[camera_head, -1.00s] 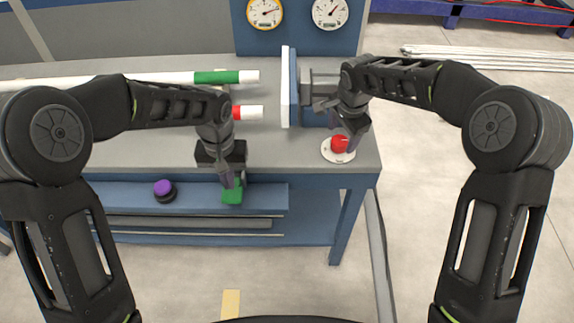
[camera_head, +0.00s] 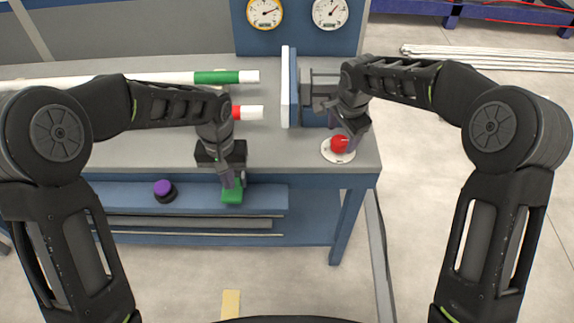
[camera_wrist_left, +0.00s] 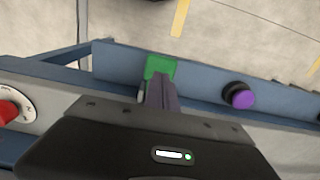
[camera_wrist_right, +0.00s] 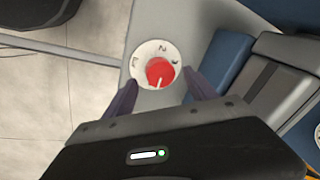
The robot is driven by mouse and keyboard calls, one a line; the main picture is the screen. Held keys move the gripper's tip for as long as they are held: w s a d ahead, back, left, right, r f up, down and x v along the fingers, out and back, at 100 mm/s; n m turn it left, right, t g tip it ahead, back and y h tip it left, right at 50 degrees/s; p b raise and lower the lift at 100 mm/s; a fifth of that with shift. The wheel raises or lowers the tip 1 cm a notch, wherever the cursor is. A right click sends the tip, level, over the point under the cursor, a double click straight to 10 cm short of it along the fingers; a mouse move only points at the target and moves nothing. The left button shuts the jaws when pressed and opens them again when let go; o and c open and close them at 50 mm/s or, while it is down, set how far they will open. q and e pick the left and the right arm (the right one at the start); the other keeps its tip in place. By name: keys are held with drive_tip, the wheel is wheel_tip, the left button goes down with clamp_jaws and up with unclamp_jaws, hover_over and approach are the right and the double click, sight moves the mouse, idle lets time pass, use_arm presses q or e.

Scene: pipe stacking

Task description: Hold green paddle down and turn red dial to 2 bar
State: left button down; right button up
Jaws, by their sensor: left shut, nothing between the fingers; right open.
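The green paddle (camera_head: 232,194) sits at the front of the bench; it also shows in the left wrist view (camera_wrist_left: 160,67). My left gripper (camera_head: 228,180) is shut and empty, its fingertips at the paddle; I cannot tell whether they press on it. The red dial (camera_head: 339,144) sits on a white numbered plate (camera_head: 330,156) at the bench's right front corner. In the right wrist view the dial (camera_wrist_right: 157,75) has a white pointer line towards the lower side, away from the 2 mark. My right gripper (camera_wrist_right: 160,95) is open, its fingers apart on either side below the dial.
A purple button (camera_head: 163,189) is left of the paddle. Two gauges, yellow-rimmed (camera_head: 264,12) and white (camera_head: 330,12), stand at the back. White pipes with green (camera_head: 216,77) and red (camera_head: 238,113) bands lie on the bench. A blue and white clamp (camera_head: 289,88) stands behind the dial.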

sight(231, 195)
use_arm(q)
drive_tip(key=shift+f, duration=0.2)
drive_tip(key=shift+f, duration=2.2)
drive_tip(key=shift+s+f, duration=0.1)
drive_tip(key=shift+f, duration=0.1)
use_arm(e)
drive_tip(key=m+h, duration=0.1)
drive_tip(key=m, duration=0.4)
drive_tip(key=shift+a, duration=0.1)
use_arm(q)
drive_tip(key=shift+f, duration=0.1)
use_arm(e)
drive_tip(key=shift+m, duration=0.4)
use_arm(q)
drive_tip(key=shift+s, duration=0.1)
use_arm(e)
drive_tip(key=shift+f, duration=0.1)
